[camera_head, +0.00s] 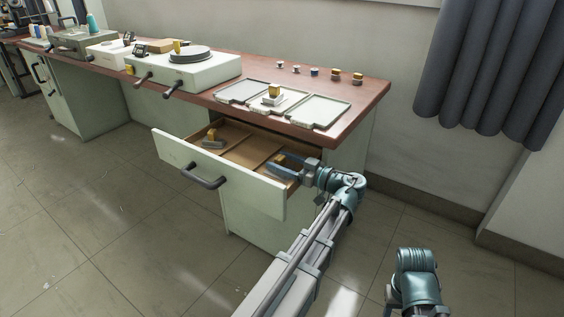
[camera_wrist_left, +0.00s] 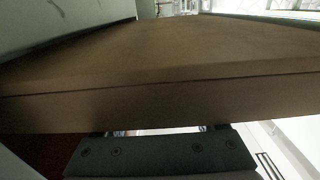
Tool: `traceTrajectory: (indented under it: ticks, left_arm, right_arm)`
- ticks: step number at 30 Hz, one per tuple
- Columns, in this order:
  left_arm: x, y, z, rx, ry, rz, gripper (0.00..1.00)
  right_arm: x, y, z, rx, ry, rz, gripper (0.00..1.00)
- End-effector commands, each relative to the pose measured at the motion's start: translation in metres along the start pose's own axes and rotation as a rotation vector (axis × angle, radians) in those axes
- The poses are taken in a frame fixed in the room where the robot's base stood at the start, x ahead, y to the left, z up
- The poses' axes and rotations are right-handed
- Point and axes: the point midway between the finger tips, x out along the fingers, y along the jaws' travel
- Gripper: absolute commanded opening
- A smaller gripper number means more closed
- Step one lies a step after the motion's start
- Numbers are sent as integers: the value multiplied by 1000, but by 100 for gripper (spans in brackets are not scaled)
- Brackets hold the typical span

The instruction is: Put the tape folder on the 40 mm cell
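My left gripper (camera_head: 283,168) is down inside the open drawer, at its right end. A small yellow-topped piece (camera_head: 281,159) shows right at its fingers; whether they grip it I cannot tell. A similar piece with a grey base (camera_head: 212,137) lies in the drawer's left part. On the bench, a yellow piece on a white block (camera_head: 273,92) sits on the middle of three pale trays. I cannot tell which piece is the tape folder or which place is the 40 mm cell. In the left wrist view, a brown wooden surface (camera_wrist_left: 160,60) fills most of the picture. My right gripper is not visible.
The pale green drawer front (camera_head: 218,172) has a dark handle. A row of several small pieces (camera_head: 314,71) stands along the bench's back. A pale box with a round grey disc (camera_head: 187,54) stands left of the trays. The right tray (camera_head: 314,110) is empty.

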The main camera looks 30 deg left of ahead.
Motion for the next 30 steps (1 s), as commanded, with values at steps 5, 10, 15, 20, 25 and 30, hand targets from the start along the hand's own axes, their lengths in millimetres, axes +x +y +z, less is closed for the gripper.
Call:
traceTrajectory:
  ticks: [5, 10, 15, 20, 25, 30]
  left_arm:
    - [0, 0, 0, 0, 0, 0, 72]
    - [0, 0, -5, 0, 0, 0, 72]
    - [-26, 1, -3, 0, 0, 4, 72]
    - [-61, 1, -3, 0, 0, 4, 72]
    - [-92, 1, -3, 0, 0, 3, 72]
    - [-112, 1, -3, 0, 0, 2, 72]
  right_arm:
    - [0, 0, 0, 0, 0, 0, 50]
    - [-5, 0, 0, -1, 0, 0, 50]
    - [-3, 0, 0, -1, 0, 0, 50]
    - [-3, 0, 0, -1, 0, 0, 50]
    - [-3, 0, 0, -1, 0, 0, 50]
    - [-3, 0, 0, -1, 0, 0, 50]
